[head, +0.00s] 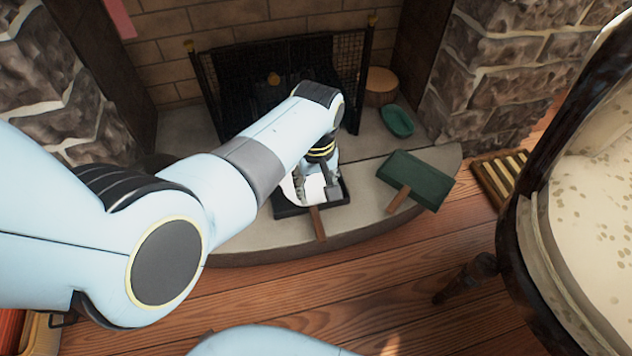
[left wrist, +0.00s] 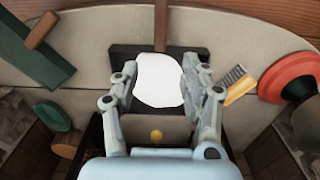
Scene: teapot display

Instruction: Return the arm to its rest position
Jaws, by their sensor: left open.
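My left arm reaches across the head view to the stone hearth. My left gripper (head: 317,187) points down over a smooth white object (head: 311,192) on a black tray or pan (head: 288,211) with a wooden handle. In the left wrist view the fingers of the gripper (left wrist: 159,76) are apart on either side of the white object (left wrist: 158,88). Whether they touch it I cannot tell. The black tray (left wrist: 125,58) shows behind it. The white object's full shape is partly hidden by the gripper. My right gripper is not in view.
A dark green block with a wooden handle (head: 425,183), a green oval dish (head: 398,121) and a round wooden piece (head: 381,82) are on the hearth. The fireplace screen (head: 350,75) stands behind. A patterned chair (head: 590,190) is at right. Wooden floor (head: 390,270) lies in front.

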